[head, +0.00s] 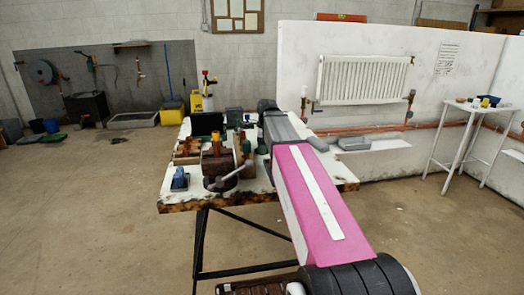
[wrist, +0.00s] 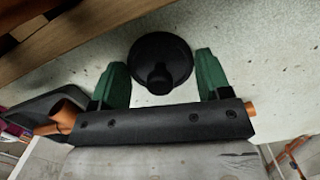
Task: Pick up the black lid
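The black lid (wrist: 160,64) is round with a raised knob and lies on the worn white tabletop (wrist: 255,75) in the wrist view. My gripper (wrist: 160,58) is open, with one green finger to the left of the lid and one to the right. The lid's near part and knob are between the fingers, and gaps show on both sides. No grip on it is visible. In the head view my pink and white arm reaches over the workbench (head: 180,206), and I cannot make out the lid there.
A wooden edge (wrist: 80,38) runs close by at the upper left of the wrist view. On the bench stand a brown vise (head: 218,165), a blue object (head: 180,179) and several dark boxes. A radiator (head: 362,79) hangs behind. A small white table (head: 472,108) stands right.

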